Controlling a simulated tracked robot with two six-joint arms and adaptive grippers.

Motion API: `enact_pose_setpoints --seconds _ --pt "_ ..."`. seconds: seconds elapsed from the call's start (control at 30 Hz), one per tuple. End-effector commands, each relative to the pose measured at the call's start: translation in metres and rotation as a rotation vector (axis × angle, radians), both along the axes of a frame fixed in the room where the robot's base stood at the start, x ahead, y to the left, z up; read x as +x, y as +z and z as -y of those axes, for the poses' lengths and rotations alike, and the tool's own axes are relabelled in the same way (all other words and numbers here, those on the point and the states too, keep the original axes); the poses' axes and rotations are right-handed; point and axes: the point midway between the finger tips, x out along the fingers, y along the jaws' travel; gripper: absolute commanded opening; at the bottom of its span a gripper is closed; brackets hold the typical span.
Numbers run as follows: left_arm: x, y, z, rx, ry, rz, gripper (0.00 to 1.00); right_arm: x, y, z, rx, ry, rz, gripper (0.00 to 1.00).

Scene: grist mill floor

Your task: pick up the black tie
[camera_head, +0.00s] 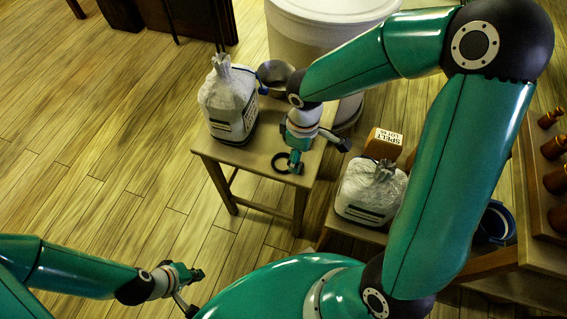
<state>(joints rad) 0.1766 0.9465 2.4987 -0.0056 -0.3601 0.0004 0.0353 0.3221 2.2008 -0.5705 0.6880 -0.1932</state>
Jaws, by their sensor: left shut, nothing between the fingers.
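A black ring-shaped tie (279,163) lies on the small wooden table (232,156), near its front edge. My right gripper (319,156) is over this table with its fingers spread apart. Its left finger is right at the tie and hides part of the ring's right side; I cannot tell whether they touch. My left gripper (194,289) is shut and empty, low over the floor at the lower left, well away from the tie.
A tied white sack (228,100) stands on the table left of the tie, with a grey metal scoop or funnel (275,72) behind. Right are a brown labelled box (383,144), another sack (368,192) and a blue ring-like thing (497,222). A large pale tub (300,38) stands behind.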

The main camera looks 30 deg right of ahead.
Motion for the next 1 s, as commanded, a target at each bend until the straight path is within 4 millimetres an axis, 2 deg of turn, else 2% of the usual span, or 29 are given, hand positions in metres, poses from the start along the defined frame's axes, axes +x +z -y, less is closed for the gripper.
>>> enact_pose_setpoints --seconds 0.17,0.43,0.7,0.77,1.0 --pt "0.0 -0.004 0.0 0.0 0.0 0.0 0.0 0.0 -0.012 0.0 0.0 -0.001 -0.004 0.65" --pt "0.0 -0.016 0.0 0.0 0.0 0.0 0.0 0.001 -0.05 0.001 0.0 0.0 -0.004 0.65" --pt "0.0 -0.016 0.0 0.0 0.0 0.0 0.0 0.002 -0.053 0.001 0.001 0.0 -0.001 0.65" --pt "0.0 -0.016 0.0 0.0 0.0 0.0 0.0 0.002 -0.053 0.0 0.001 0.001 -0.001 0.58" --pt "0.0 -0.016 0.0 0.0 0.0 0.0 0.0 0.002 -0.053 0.0 0.001 0.002 -0.001 0.19"
